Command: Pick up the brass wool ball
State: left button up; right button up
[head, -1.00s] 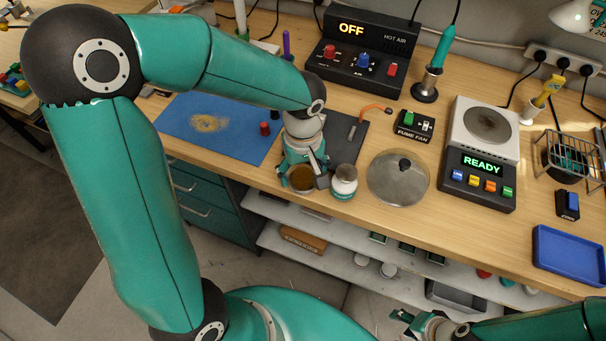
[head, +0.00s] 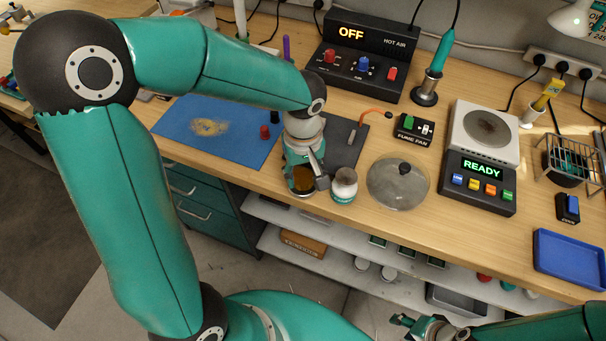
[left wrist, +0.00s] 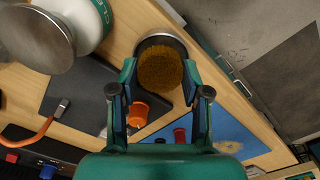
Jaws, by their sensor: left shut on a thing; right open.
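The brass wool ball (left wrist: 160,68) is a fuzzy golden-brown ball in a dark round holder (left wrist: 166,38). It also shows in the head view (head: 303,181), near the bench's front edge. My left gripper (left wrist: 160,82) has its two fingers on either side of the ball and is shut on it. I cannot tell whether the ball is clear of its holder. In the head view my left gripper (head: 306,172) partly hides the ball. My right gripper (head: 422,324) is open and empty at the bottom, in front of the bench and away from the ball.
A white bottle (head: 343,186) with a metal top stands close to the right of my left gripper. A round metal lid (head: 397,186) lies further right. A blue mat (head: 190,140) with a red cap (head: 265,132) lies to the left. Bench space between lid and blue tray (head: 570,255) is partly free.

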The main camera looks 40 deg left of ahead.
aim_at(303, 174)
pick_arm(q)
notch_tip(303, 174, up, 19)
dwell(0.4)
jog(key=shift+r, duration=0.1)
